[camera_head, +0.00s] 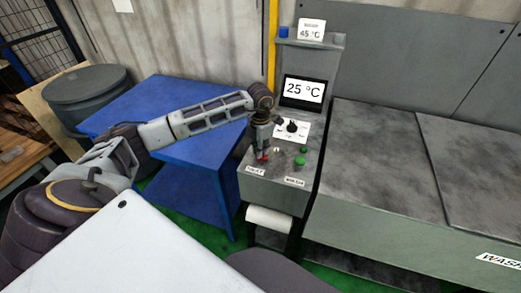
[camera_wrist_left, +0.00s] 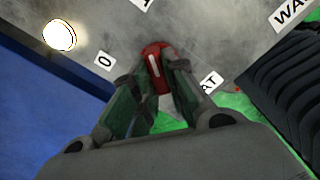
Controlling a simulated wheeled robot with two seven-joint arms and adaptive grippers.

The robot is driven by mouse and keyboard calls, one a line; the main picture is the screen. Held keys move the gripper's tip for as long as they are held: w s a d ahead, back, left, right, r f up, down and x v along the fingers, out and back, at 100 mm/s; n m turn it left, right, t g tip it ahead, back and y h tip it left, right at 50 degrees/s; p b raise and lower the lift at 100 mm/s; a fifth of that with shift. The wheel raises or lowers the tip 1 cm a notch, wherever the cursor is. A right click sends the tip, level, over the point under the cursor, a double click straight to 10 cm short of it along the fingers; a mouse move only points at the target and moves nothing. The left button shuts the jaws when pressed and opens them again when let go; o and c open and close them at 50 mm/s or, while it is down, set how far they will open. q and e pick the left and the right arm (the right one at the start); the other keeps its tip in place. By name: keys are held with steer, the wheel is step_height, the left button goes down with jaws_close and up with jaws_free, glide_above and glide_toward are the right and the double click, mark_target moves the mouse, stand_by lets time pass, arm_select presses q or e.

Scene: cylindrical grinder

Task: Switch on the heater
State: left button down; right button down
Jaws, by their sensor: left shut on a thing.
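The heater switch is a red rotary knob (camera_head: 264,157) on the sloped grey control panel (camera_head: 285,166), above a label that seems to read HEAT (camera_head: 255,170). In the left wrist view the knob (camera_wrist_left: 154,56) carries a white line that points roughly toward the "1" label (camera_wrist_left: 145,3), not the "0" label (camera_wrist_left: 104,58). My left gripper (camera_head: 263,153) reaches down onto the knob. Its fingers (camera_wrist_left: 160,78) are shut on it, one on each side, hiding its lower part. A round lamp (camera_wrist_left: 59,35) beside it glows bright white. My right gripper is in neither view.
A screen (camera_head: 303,90) reads 25 °C; a sign (camera_head: 311,30) above reads 45 °C. A blue table (camera_head: 190,150) stands left, a grey washer (camera_head: 390,190) right.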

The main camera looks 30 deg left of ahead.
arm_select(q)
steer(key=c, duration=1.4)
jaws_free()
steer(key=shift+c, duration=0.2)
steer(key=shift+r, duration=0.15)
step_height(320, 180, up, 12)
steer(key=shift+f, duration=0.2)
